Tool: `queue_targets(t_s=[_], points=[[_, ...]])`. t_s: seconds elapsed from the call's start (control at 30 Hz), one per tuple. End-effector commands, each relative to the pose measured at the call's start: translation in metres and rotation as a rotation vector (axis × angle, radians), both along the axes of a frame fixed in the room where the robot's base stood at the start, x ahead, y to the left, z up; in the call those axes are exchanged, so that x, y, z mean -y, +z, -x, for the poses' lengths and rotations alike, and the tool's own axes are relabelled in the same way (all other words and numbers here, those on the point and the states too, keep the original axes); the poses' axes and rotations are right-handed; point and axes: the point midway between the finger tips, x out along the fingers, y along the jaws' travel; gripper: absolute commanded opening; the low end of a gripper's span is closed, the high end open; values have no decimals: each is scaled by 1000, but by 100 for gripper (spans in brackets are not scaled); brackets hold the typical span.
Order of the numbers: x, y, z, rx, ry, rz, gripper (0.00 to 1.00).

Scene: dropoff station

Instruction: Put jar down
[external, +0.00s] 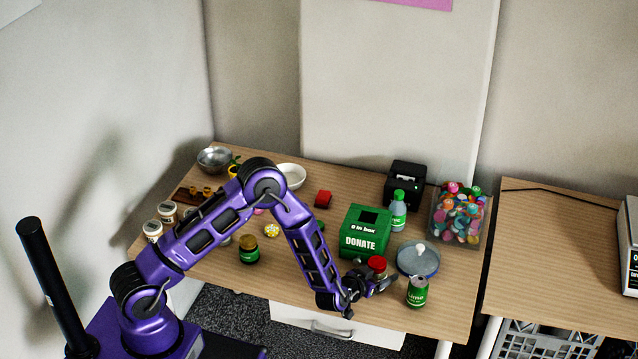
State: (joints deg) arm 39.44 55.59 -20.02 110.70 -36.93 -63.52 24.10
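My gripper (372,284) is low over the front of the wooden table, in front of the green donate box. A jar with a red lid (377,264) shows right at its fingers; the fingers and wrist hide most of its body. I cannot tell whether the fingers are closed on it, or whether it touches the table. Another jar, with a gold lid and a dark green body (249,250), stands upright on the table to the left, under my arm and apart from the gripper.
The donate box (364,232) stands behind my gripper. A round blue-grey dish (418,260) and a green can (417,292) are close on its right. A green bottle (398,212) and a bin of colourful items (459,214) stand farther back. Bare table (296,277) lies left of the gripper.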

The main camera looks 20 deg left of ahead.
Motion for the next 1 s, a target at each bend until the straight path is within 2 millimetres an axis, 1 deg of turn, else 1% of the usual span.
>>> queue_targets(t_s=[0.03, 0.17, 0.2, 0.27, 0.3, 0.33, 0.37, 0.57, 0.67, 0.9, 1.0], points=[[0, 0, 0, 0, 0, 0, 57], [0, 0, 0, 0, 0, 0, 33], [0, 0, 0, 0, 0, 0, 26], [0, 0, 0, 0, 0, 0, 15], [0, 0, 0, 0, 0, 0, 8], [0, 1, 0, 1, 0, 0, 6], [0, 1, 0, 1, 0, 0, 0], [0, 3, 0, 2, 0, 2, 0], [1, 14, 0, 3, 0, 2, 0], [1, 63, 0, 4, -1, 3, 0], [1, 80, 0, 3, 0, 4, 0]])
